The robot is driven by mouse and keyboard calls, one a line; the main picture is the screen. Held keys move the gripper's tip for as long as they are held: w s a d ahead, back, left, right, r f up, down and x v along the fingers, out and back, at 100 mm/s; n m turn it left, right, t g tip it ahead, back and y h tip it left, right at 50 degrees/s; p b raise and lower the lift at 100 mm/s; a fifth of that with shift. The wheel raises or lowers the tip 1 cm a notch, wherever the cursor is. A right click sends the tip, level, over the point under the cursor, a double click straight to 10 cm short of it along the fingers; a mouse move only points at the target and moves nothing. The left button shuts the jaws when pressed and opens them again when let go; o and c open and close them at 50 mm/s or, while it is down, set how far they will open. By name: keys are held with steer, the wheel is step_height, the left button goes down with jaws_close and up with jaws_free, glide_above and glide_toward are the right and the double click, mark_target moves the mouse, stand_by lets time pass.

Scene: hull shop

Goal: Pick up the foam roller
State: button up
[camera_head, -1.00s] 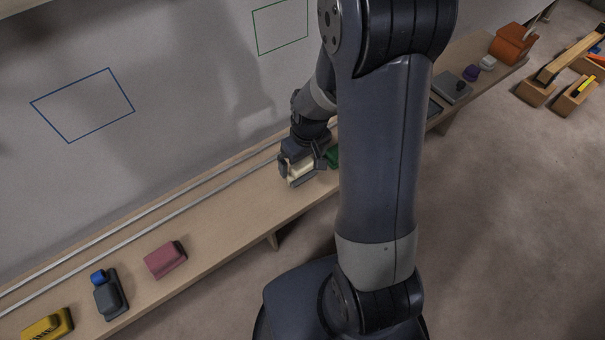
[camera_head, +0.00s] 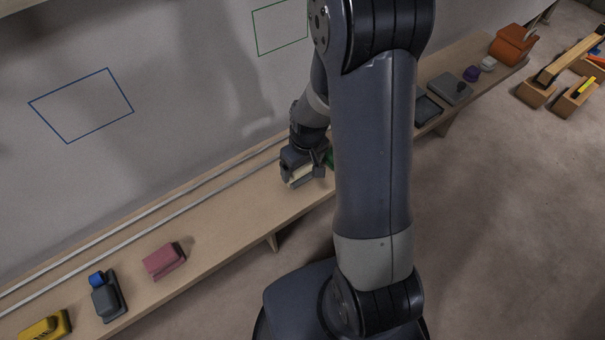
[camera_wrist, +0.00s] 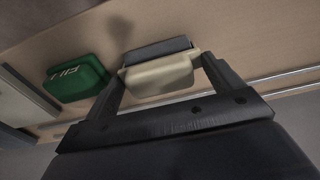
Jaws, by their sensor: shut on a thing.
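The foam roller (camera_wrist: 160,75), a cream block with a dark grey strip along one side, sits between the fingers of my gripper (camera_wrist: 162,82) in the wrist view. The fingers are shut on its two ends. In the head view my gripper (camera_head: 303,172) is low over the bench, and a cream strip of the foam roller (camera_head: 299,175) shows between the fingers. I cannot tell whether the roller touches the bench or is slightly above it.
A green box (camera_wrist: 76,80) lies close beside the roller. The narrow bench (camera_head: 225,222) also carries a pink block (camera_head: 163,261), a grey tool with a blue knob (camera_head: 105,298) and a yellow thing (camera_head: 45,327) at left. Two metal rails (camera_head: 150,217) run along the wall side.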

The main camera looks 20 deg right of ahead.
step_height(320, 180, up, 10)
steer(key=shift+r+p, duration=0.1)
steer(key=shift+p, duration=0.85)
steer(key=o, duration=0.5)
steer(key=shift+c, duration=1.3)
steer(key=shift+s, duration=0.1)
